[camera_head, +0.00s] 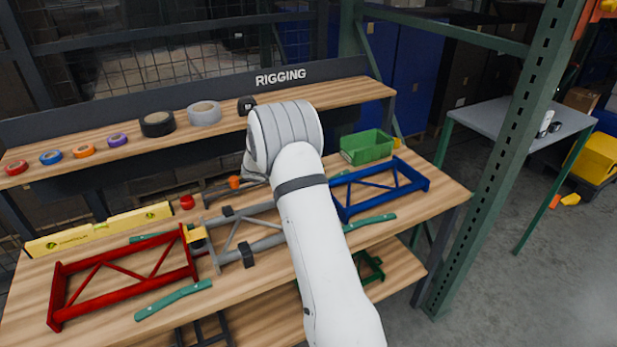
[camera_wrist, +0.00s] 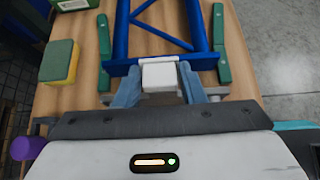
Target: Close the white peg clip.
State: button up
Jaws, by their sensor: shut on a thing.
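The white peg clip (camera_wrist: 160,78) is in the middle of the wrist view, at the near end bar of the blue frame (camera_wrist: 167,22). It shows as a white block with a thin white strip along its far edge. My gripper (camera_wrist: 160,92) has one blue-grey finger on each side of the clip and is shut on it. I cannot tell whether the clip's latch is closed. In the head view my white arm hides the clip and gripper; the blue frame (camera_head: 378,187) shows to the right of the arm.
A red frame (camera_head: 125,277) and grey frame (camera_head: 250,238) lie on the bench, with a yellow clip (camera_head: 197,235) where they meet. Green bars (camera_wrist: 222,45) flank the blue frame. A green bin (camera_head: 367,147) stands behind it. A green-and-yellow sponge (camera_wrist: 60,62) lies left in the wrist view.

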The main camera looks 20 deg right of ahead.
jog(key=d+y+p, duration=0.1)
jog(key=y+p, duration=0.1)
jog(key=p, duration=0.2)
jog(key=d+r+y+p, duration=0.1)
jog(key=y+p, duration=0.1)
jog(key=p, duration=0.1)
jog(key=shift+d+r+y+p, duration=0.1)
jog(key=shift+d+y+p, duration=0.1)
jog(key=shift+y+p, duration=0.15)
jog(key=y+p, duration=0.1)
jog(key=p, duration=0.1)
jog(key=d+y+p, duration=0.1)
jog(key=p, duration=0.1)
jog(key=shift+d+f+y, duration=0.1)
jog(key=shift+f+y, duration=0.25)
jog(key=shift+w+d+f+y+p, duration=0.1)
jog(key=shift+d+f+y+p, duration=0.5)
jog(key=shift+y, duration=0.6)
jog(key=shift+d+f+y+b, duration=0.25)
jog(key=shift+f+y+b, duration=0.3)
jog(key=shift+y+b, duration=0.4)
jog(key=shift+d+f+y+b, duration=0.15)
jog(key=shift+y+b, duration=0.5)
jog(key=shift+y, duration=0.2)
jog(key=o, duration=0.8)
jog(key=shift+o, duration=0.2)
